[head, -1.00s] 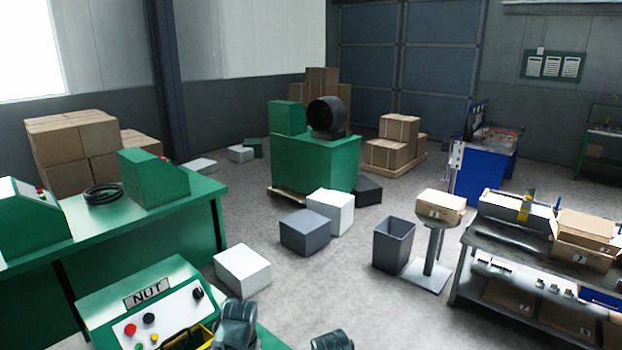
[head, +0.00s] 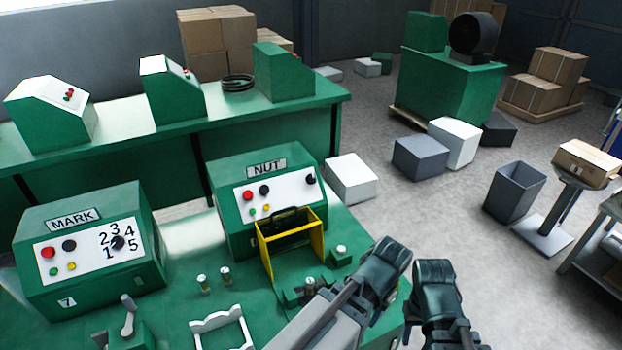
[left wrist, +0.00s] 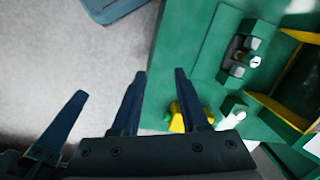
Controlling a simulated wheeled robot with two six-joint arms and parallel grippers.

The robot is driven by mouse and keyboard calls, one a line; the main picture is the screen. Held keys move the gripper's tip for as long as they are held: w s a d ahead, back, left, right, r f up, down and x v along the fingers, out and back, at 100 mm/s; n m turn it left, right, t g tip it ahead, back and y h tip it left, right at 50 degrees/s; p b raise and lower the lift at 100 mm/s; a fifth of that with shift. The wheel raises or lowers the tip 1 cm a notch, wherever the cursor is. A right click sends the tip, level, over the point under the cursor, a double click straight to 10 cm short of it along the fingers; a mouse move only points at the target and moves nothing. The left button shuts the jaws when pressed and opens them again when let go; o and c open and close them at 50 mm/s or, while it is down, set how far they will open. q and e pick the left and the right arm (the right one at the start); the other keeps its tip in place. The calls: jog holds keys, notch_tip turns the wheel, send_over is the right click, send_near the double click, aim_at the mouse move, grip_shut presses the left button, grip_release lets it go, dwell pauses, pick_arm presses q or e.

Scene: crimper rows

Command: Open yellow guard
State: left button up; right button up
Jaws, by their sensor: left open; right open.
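The yellow guard (head: 321,238) is a yellow-edged frame with a dark inside and a black handle at its top, on the front of the green NUT machine (head: 232,195). I cannot tell how far it is open. Its yellow edge also shows at the right of the left wrist view (left wrist: 278,110). My left gripper (head: 392,258) is right of the guard, apart from it, near the bench's right edge. Its fingers are spread and empty in the left wrist view (left wrist: 160,82). My right gripper (head: 434,270) is just right of the left one, farther from the guard, with nothing seen in it.
A green block with a white knob (head: 341,250) stands between the guard and my grippers. The MARK machine (head: 85,285) is on the bench's left. A white rack (head: 222,322) and small posts (head: 202,282) sit in front.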

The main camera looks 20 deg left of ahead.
pick_arm(q)
jog(key=w+a+r+m+p, duration=0.2)
jog(key=w+a+r+p, duration=0.85)
jog(key=w+a, duration=0.55)
jog(key=w+a+r+m+p, duration=0.1)
jog(key=w+a+r+p, duration=0.25)
jog(key=a, duration=0.55)
jog(key=w+a+r+m+p, duration=0.1)
jog(key=w+a+r+p, duration=0.25)
jog(key=a, duration=0.55)
pick_arm(e)
notch_tip(320, 180, up, 18)
jog(key=b, duration=0.1)
pick_arm(q)
jog(key=shift+t+h, duration=0.3)
jog(key=shift+h, duration=0.1)
jog(key=f+b, duration=1.4)
jog(key=shift+w+a, duration=0.25)
jog(key=shift+w, duration=0.05)
pick_arm(e)
notch_tip(320, 180, down, 14)
jog(key=shift+f, duration=0.15)
pick_arm(q)
grip_shut()
